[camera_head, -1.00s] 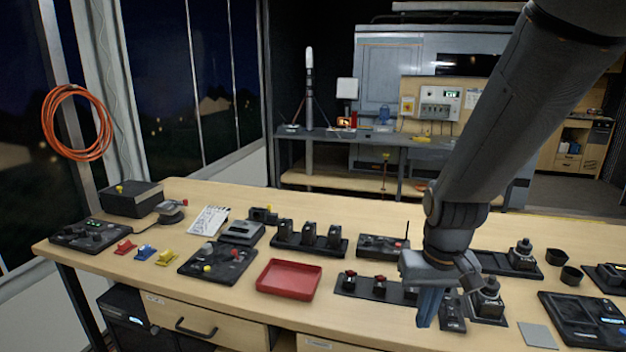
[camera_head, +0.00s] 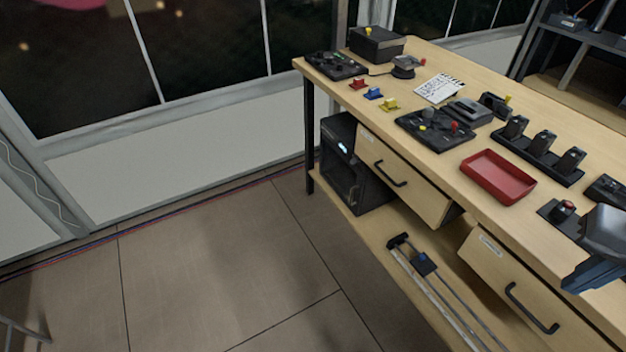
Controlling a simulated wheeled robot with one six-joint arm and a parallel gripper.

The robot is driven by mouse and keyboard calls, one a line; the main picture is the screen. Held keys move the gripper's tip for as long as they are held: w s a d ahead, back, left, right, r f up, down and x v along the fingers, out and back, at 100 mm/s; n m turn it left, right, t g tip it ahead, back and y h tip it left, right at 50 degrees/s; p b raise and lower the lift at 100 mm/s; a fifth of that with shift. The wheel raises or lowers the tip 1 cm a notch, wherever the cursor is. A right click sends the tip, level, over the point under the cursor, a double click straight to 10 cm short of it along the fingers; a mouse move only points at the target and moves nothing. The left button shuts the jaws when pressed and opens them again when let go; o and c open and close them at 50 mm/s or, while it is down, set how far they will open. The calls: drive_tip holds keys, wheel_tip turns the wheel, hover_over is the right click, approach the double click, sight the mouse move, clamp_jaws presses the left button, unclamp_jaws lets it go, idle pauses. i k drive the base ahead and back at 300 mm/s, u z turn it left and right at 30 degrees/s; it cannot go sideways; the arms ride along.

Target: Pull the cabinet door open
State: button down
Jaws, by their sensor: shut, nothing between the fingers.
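I cannot make out a cabinet door for certain in this view. Under the wooden workbench (camera_head: 440,75) are two wooden fronts with black bar handles: a left front (camera_head: 372,152) with its handle (camera_head: 388,175), and a right front (camera_head: 490,270) with its handle (camera_head: 530,308). They look like drawer fronts. My gripper (camera_head: 594,276) is at the right edge, cut off by the frame. Its blue fingers are together and empty, over the bench's front edge, above and right of the right handle and apart from it.
A red tray (camera_head: 497,190), control panels (camera_head: 434,130) and coloured levers (camera_head: 373,93) crowd the bench top. A black box unit (camera_head: 347,165) and a rail device (camera_head: 430,280) sit on the lower shelf (camera_head: 380,238).

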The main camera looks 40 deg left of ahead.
sight(354, 207)
drive_tip(key=u, duration=1.25)
drive_tip(key=k, duration=0.5)
drive_tip(key=u, duration=0.7)
drive_tip(key=i, duration=1.15)
drive_tip(key=z, duration=0.45)
